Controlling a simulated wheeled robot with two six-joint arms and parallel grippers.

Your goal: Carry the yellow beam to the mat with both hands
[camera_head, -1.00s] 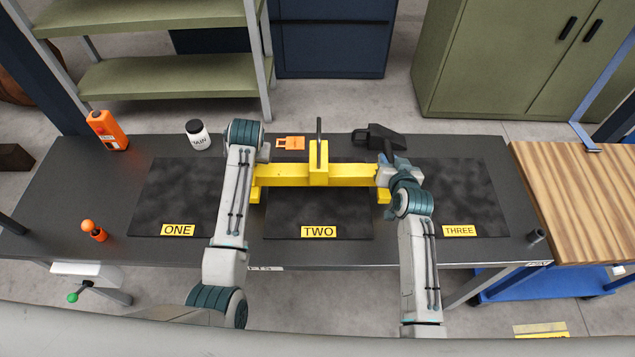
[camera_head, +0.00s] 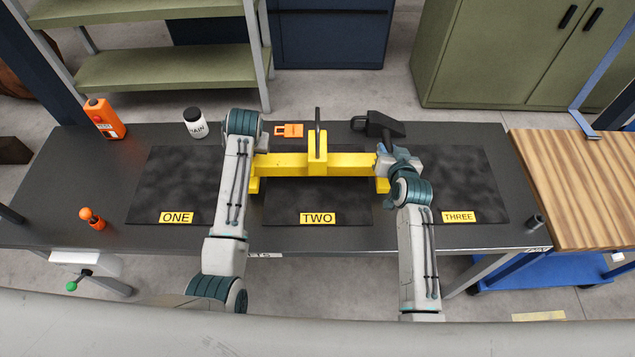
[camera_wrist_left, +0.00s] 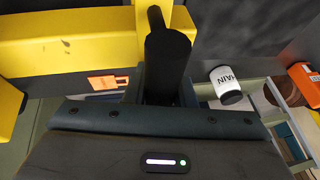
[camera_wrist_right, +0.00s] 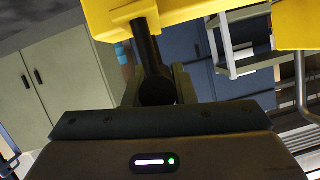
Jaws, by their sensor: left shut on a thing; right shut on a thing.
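The yellow beam (camera_head: 345,163) lies across the back part of mat TWO (camera_head: 318,198) in the head view, with a raised middle block. I cannot tell whether it is clear of the mat. My left gripper is at its left end, hidden behind my arm in the head view; in the left wrist view the jaws (camera_wrist_left: 165,85) are shut on a dark round grip (camera_wrist_left: 168,50) of the beam. My right gripper (camera_head: 390,160) is shut at the right end, on a dark grip (camera_wrist_right: 147,50) seen in the right wrist view.
Mat ONE (camera_head: 165,185) and mat THREE (camera_head: 465,185) lie on either side. A small orange-topped item (camera_head: 92,219) is front left.

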